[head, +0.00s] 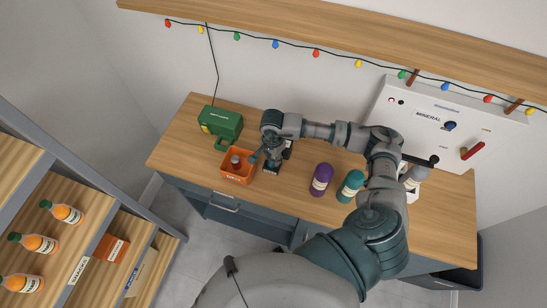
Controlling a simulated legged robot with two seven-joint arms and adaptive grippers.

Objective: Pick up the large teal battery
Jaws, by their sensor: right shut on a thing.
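My right arm reaches left across the wooden bench (310,206). Its gripper (266,162) points down beside the right edge of an orange bin (228,176). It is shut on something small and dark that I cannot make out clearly. A teal cylinder with a pale label (351,184) lies or stands on the bench near my forearm, well to the right of the gripper and apart from it. Whether it is the large teal battery I cannot tell. A similar purple cylinder (321,177) is just left of it. My left gripper is out of view.
A green case (221,123) stands behind the bin, which holds a dark red item (235,163). A white panel (440,120) with knobs and a red lever stands at the back right. Shelves with orange bottles (40,243) are at left. The bench front is mostly clear.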

